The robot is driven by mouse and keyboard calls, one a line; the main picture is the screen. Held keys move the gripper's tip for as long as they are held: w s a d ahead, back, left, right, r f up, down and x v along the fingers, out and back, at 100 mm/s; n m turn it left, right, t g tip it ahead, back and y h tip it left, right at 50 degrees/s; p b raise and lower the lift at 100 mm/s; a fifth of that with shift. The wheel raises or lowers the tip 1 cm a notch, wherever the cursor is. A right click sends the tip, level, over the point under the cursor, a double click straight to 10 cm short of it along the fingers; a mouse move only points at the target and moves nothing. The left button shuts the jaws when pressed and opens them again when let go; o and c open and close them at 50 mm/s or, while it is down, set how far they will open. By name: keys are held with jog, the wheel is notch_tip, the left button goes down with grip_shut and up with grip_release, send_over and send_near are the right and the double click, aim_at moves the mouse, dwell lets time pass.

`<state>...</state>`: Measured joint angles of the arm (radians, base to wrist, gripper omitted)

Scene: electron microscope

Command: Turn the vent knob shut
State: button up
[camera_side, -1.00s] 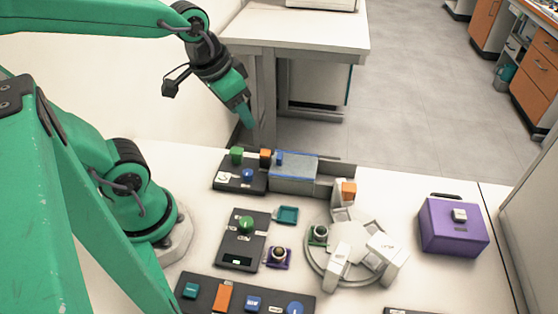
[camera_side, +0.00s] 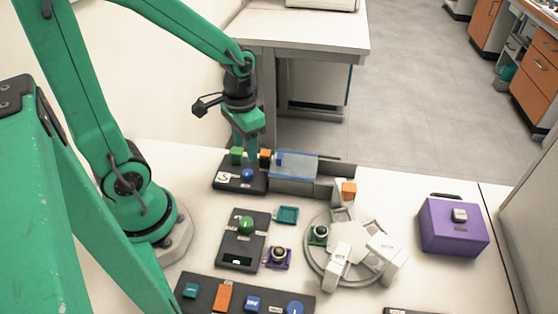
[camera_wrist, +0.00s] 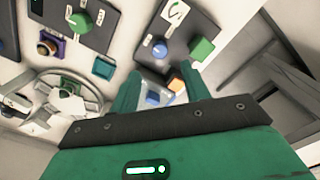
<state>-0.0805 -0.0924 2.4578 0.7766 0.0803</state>
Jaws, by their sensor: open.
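The labels are too small to read, so I cannot tell for certain which knob is the vent knob. A blue round knob (camera_side: 248,175) sits on the dark far panel (camera_side: 228,186), beside a white label with a curved mark. It also shows in the wrist view (camera_wrist: 160,47). A green block (camera_side: 236,155) and an orange block (camera_side: 265,155) stand at that panel's back edge. My gripper (camera_side: 250,157) hangs pointing down over this back edge, behind the blue knob. Its fingers (camera_wrist: 160,80) are apart in the wrist view, with nothing clearly held between them.
A grey, blue-topped housing (camera_side: 293,172) stands right of the far panel. A green round knob (camera_side: 246,223) sits on the middle panel. The front panel (camera_side: 270,300) carries several coloured controls. A white round stage (camera_side: 350,250) and purple box (camera_side: 453,226) stand to the right.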

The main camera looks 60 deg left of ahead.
aim_at(248, 172)
jog(key=shift+f, duration=3.9)
jog(key=c, duration=1)
